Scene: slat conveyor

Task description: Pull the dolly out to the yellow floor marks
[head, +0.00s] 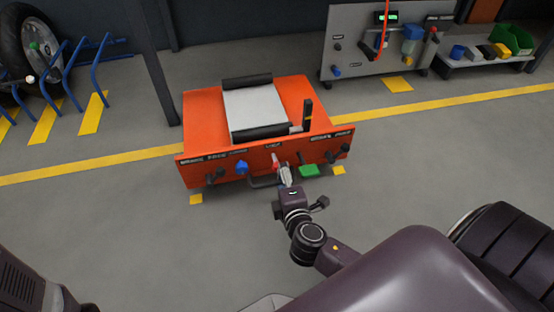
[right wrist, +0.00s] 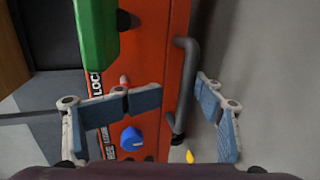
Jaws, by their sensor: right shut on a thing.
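The orange dolly (head: 190,115), with a pale panel on top, stands across the yellow floor line. Its front face carries a dark bar handle (head: 262,183), also seen in the right wrist view (right wrist: 187,65). My right gripper (head: 286,175) is shut on the handle; in the right wrist view its two fingers (right wrist: 178,112) lie on either side of the bar. One small yellow floor mark (head: 196,199) shows just in front of the dolly's left front corner, another (head: 338,170) by its right front corner. My left gripper is out of view.
A blue knob (head: 242,166) and a green button (head: 309,171) sit on the dolly's front, close to my right gripper. A grey panel cart (head: 350,50) stands at back right, a blue rack (head: 75,65) at left. The grey floor in front is clear.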

